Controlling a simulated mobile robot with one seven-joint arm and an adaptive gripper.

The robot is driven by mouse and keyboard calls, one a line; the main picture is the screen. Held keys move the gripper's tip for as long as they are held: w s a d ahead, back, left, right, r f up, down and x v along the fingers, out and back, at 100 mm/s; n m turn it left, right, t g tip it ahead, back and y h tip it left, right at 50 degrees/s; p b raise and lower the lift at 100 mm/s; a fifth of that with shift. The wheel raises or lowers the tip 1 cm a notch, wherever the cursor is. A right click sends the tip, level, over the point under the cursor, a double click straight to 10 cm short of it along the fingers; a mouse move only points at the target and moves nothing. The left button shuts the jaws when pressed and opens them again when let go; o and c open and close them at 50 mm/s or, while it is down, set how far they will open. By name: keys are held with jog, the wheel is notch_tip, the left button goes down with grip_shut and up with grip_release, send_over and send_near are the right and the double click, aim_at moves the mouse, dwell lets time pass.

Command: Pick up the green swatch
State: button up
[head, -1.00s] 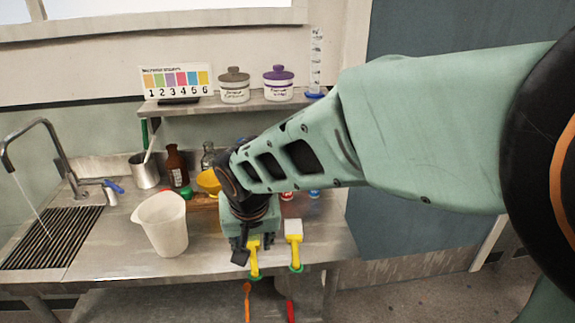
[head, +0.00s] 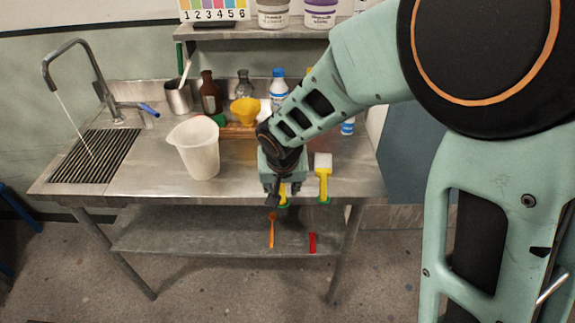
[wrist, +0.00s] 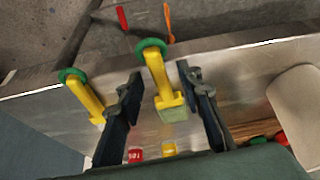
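In the wrist view, a yellow-handled tool with a pale green head, which appears to be the green swatch (wrist: 172,113), lies on the steel counter between the fingers of my gripper (wrist: 160,70). A green ring circles its handle end at the counter's edge. The fingers are apart, one on each side of it, with gaps visible. In the head view, my gripper (head: 277,199) hides most of this swatch (head: 283,192). A similar yellow-handled tool (head: 323,178) with a whitish head lies to its right; in the wrist view its head is hidden behind a finger.
A white jug (head: 197,148) stands left of my gripper. A yellow funnel (head: 245,111), bottles and a wooden board stand behind it. The sink grate (head: 95,155) is at far left. An orange tool (head: 271,232) and red item (head: 312,242) lie on the lower shelf.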

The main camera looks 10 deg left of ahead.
jog(key=shift+c, duration=0.2)
grip_shut()
jog(key=shift+r, duration=0.2)
